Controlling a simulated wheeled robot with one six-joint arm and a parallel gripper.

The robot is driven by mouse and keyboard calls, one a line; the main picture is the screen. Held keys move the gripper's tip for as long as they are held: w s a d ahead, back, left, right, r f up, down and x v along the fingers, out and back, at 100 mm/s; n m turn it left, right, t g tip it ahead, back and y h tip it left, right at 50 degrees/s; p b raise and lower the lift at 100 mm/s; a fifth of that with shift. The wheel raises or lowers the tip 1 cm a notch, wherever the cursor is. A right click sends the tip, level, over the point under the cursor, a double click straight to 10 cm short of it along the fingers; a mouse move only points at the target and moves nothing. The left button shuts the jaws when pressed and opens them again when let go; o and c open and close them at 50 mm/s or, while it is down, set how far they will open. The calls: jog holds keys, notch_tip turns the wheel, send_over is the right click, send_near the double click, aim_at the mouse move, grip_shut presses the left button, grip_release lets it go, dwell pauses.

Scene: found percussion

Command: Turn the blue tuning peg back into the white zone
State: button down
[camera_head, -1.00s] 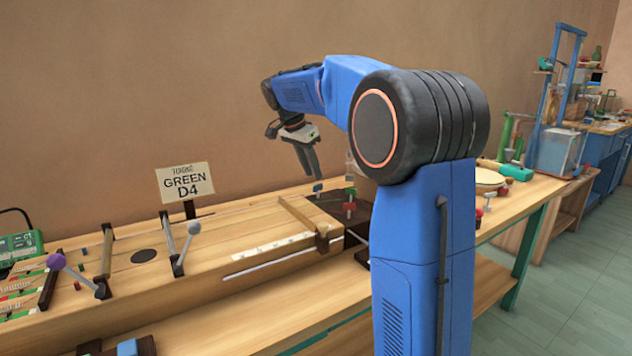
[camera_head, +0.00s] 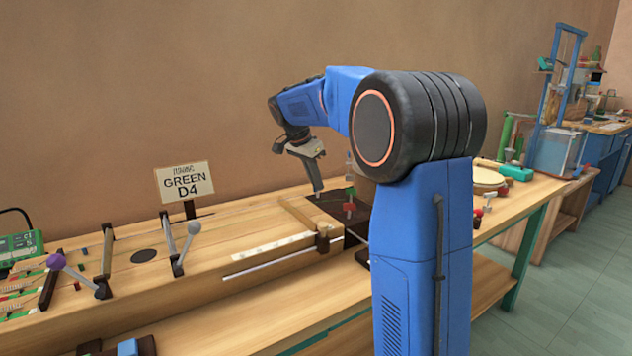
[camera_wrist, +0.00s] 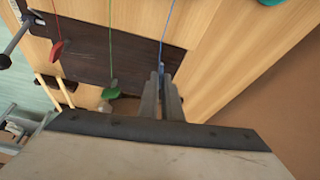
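The blue tuning peg shows as a small blue edge (camera_wrist: 161,70) at the end of the blue string in the wrist view. My gripper (camera_wrist: 161,84) reaches down over it, with one finger on each side of it. The fingers are close together; whether they touch the peg is unclear. In the head view my gripper (camera_head: 318,194) is at the dark peg plate (camera_head: 330,204) and hides the blue peg. The green peg (camera_wrist: 111,93) and red peg (camera_wrist: 56,49) stand apart from the fingers. I cannot make out a white zone around the blue peg.
A pale marked strip (camera_head: 262,248) runs along the wooden instrument, left of a wooden bridge (camera_head: 298,212). A sign reading "GREEN D4" (camera_head: 185,182) stands behind it. Mallets with a grey head (camera_head: 194,227) and a purple head (camera_head: 56,261) are on the left.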

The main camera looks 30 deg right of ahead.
jog(key=shift+n, duration=0.4)
